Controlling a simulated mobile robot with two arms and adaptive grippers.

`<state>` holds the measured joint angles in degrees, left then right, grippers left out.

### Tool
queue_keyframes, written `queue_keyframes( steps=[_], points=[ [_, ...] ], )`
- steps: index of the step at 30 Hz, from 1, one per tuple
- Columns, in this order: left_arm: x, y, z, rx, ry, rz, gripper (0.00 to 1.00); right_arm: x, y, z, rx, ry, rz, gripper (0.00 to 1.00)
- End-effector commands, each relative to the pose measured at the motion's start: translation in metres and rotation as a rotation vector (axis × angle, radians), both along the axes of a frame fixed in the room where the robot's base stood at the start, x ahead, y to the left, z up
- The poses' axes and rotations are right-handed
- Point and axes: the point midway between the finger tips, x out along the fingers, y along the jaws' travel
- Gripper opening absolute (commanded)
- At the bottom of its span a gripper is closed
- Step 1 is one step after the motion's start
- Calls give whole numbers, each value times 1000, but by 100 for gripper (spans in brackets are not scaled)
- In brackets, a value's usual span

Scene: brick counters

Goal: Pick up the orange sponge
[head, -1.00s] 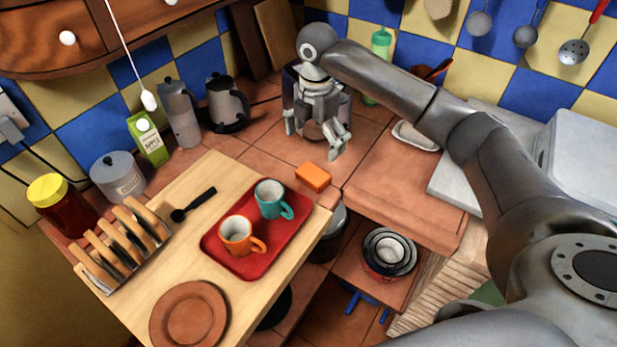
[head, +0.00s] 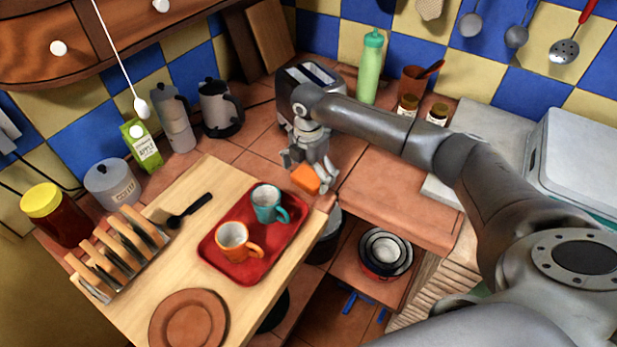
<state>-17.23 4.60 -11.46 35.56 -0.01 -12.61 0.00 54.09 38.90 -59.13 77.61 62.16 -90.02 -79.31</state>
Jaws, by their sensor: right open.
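The orange sponge (head: 305,179) lies on the tiled counter near its corner, just beyond the wooden board. My right gripper (head: 308,183) is right over it, pointing down, with its fingers open. One finger shows left of the sponge and one right of it. I cannot tell whether either finger touches the sponge. My left gripper is not in view.
A red tray (head: 238,271) with a teal mug (head: 267,203) and an orange mug (head: 233,242) sits close by on the wooden board (head: 160,303). A toaster (head: 296,88) stands behind my right gripper. A green bottle (head: 370,70) stands further back.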

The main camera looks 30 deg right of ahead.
Motion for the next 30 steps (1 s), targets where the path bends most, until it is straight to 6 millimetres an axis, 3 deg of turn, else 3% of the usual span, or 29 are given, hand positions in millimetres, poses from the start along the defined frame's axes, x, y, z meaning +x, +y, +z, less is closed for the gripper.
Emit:
queue_keyframes(
  steps=[8, 17, 30],
  points=[
    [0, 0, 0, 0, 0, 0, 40, 0, 0, -3, 1, -2, 1, 99],
    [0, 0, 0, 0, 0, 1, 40, 0, 0, -3, 0, -1, 0, 61],
    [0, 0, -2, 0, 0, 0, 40, 1, 0, 2, 0, -2, 0, 61]
  ],
)
